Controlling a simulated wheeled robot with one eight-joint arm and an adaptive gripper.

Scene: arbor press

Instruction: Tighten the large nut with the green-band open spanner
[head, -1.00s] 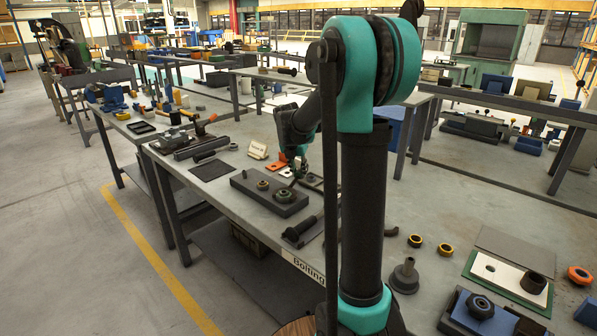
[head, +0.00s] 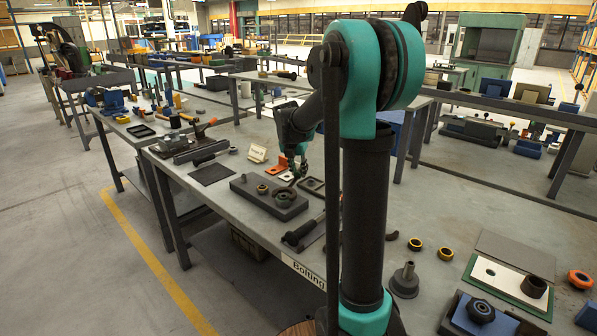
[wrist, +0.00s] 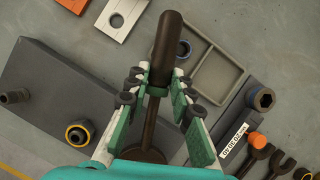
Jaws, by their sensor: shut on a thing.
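My gripper (wrist: 158,92) is shut on the dark handle of a long tool, taken to be the open spanner (wrist: 166,48). Its thick end points up in the wrist view and its thin shaft runs down between the fingers. No green band can be told apart from the green finger pads. The shaft leads to a dark round part, apparently the large nut (wrist: 144,156), on the grey block (wrist: 55,85); whether the spanner fits around it is unclear. In the head view my gripper (head: 298,172) is low beside the block (head: 240,187) and its large nut (head: 284,197).
A yellow-ringed nut (wrist: 78,134) and a smaller stud (wrist: 14,96) stand on the same block. A grey tray (wrist: 214,80) lies beside the gripper. Fork-ended tools (wrist: 262,155) and a socket (wrist: 261,99) lie at right. Plates (wrist: 121,15) lie beyond the block.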

